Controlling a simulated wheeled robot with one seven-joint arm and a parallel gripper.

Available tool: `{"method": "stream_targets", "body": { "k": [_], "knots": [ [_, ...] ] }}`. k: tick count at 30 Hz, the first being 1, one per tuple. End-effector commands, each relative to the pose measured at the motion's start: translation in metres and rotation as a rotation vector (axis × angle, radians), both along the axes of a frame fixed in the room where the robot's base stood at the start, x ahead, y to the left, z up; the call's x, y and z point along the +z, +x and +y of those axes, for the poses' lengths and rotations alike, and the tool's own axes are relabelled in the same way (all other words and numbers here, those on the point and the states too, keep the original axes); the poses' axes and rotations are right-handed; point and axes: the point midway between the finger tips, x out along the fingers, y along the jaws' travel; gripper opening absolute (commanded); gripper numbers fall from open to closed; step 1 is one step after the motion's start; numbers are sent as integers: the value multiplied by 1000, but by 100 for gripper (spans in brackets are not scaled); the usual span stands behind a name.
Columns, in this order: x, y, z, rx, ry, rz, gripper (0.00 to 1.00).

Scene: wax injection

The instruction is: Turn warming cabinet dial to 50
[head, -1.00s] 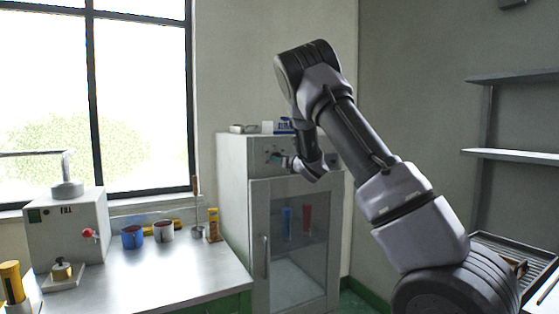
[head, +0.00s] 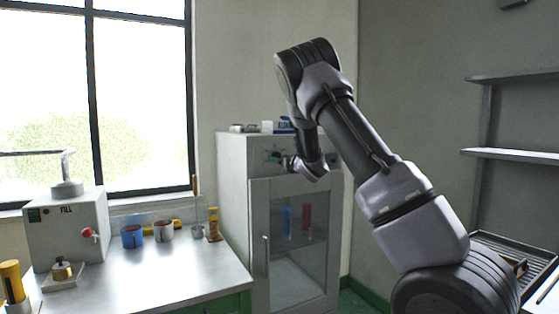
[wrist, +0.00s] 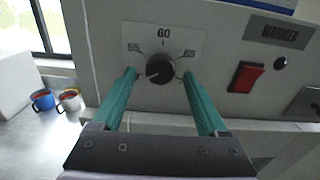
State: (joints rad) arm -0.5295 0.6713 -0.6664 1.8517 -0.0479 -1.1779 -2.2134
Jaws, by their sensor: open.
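The warming cabinet (head: 232,185) stands against the wall past the bench, with its control panel above a glass door. In the wrist view its black round dial (wrist: 160,68) sits on a pale plate with the marks 55, 60 and 65. The dial's white pointer line appears to point to the lower left, below the 55 mark. My gripper (wrist: 162,75) is open, with one teal finger on each side of the dial. Gaps show between the fingers and the knob. In the head view my wrist hides much of the panel and the dial.
A red rocker switch (wrist: 246,76) and a WARMER label (wrist: 279,32) are right of the dial. Small items (head: 284,125) lie on the cabinet top. The bench (head: 190,275) at left holds a blue cup (head: 132,237), a grey cup (head: 164,232) and a FILL machine (head: 68,230).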

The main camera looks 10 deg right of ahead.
Motion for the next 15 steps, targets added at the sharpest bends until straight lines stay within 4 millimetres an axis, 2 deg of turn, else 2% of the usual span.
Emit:
{"method": "stream_targets", "body": {
  "k": [15],
  "knots": [
    [0, -86, -28, 0, 1, 1, 76]
  ]
}}
